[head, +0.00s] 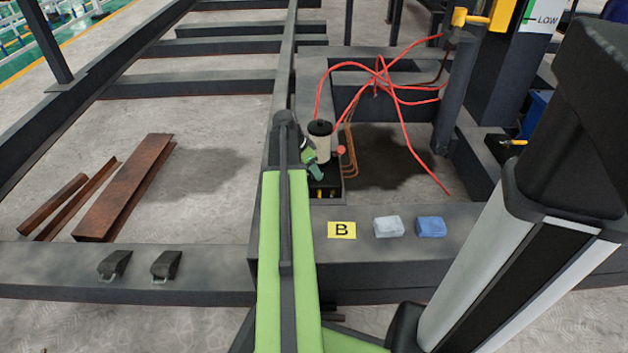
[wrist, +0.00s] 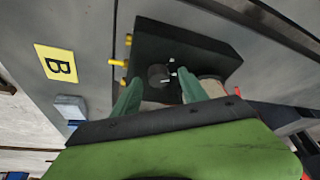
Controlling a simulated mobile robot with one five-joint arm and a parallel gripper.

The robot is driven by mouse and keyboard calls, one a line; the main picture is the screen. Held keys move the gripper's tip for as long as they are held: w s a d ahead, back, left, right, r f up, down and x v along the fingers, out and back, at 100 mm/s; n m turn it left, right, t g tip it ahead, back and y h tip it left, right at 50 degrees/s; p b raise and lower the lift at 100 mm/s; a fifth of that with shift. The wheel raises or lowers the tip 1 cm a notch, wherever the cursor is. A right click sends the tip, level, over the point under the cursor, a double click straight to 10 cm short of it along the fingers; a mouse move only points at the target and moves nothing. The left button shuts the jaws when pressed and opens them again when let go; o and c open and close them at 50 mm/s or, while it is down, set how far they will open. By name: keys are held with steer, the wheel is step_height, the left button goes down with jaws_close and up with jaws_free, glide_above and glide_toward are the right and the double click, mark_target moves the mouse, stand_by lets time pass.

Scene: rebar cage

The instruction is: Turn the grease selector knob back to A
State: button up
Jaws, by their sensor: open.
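The grease selector knob (wrist: 158,75) is a dark round knob on the face of a black block (wrist: 190,42) in the wrist view. Small white marks show beside it; which one it points to is too small to tell. My gripper (wrist: 158,82) is open, its two green fingers on either side of the knob in the picture. I cannot tell whether they touch it. In the head view my gripper (head: 314,168) is at the grease unit, below a cream canister (head: 321,149) with a black lid, and the knob is hidden there.
Yellow fittings (wrist: 118,63) stick out of the block's side. A yellow B plate (head: 342,230), a pale folded cloth (head: 388,226) and a blue one (head: 431,226) lie on the front beam. Red hoses (head: 384,78) loop behind the unit. Rusty steel pieces (head: 125,187) lie left.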

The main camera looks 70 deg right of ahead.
steer(key=shift+s+d+f, duration=0.1)
steer(key=shift+d+f, duration=0.05)
steer(key=shift+f, duration=0.35)
steer(key=shift+r, duration=0.1)
